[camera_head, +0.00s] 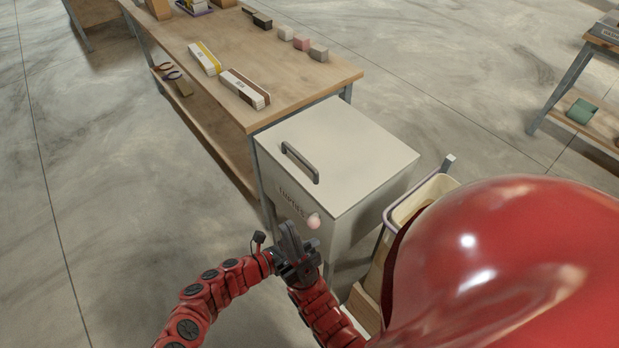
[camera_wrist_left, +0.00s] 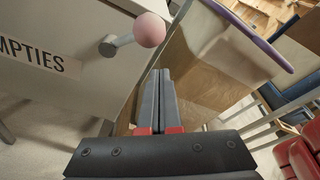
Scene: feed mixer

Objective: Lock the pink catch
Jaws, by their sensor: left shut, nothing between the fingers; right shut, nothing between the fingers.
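The pink catch (camera_head: 313,221) is a round pink ball on the front of a white cabinet (camera_head: 335,150) marked "EMPTIES". In the left wrist view the ball (camera_wrist_left: 149,30) sits at the end of a short grey stem (camera_wrist_left: 117,43) that points right and slightly up. My left gripper (camera_head: 288,228) is shut and empty, just left of the catch in the head view. In the left wrist view its fingertips (camera_wrist_left: 160,75) lie just below the ball, with a small visible gap. My right gripper is not in view.
The cabinet's top has a grey handle (camera_head: 300,162). A cream bin (camera_head: 427,190) stands close on its right. A wooden workbench (camera_head: 285,85) with boxes and blocks adjoins it behind. The floor (camera_head: 110,190) on the left is clear.

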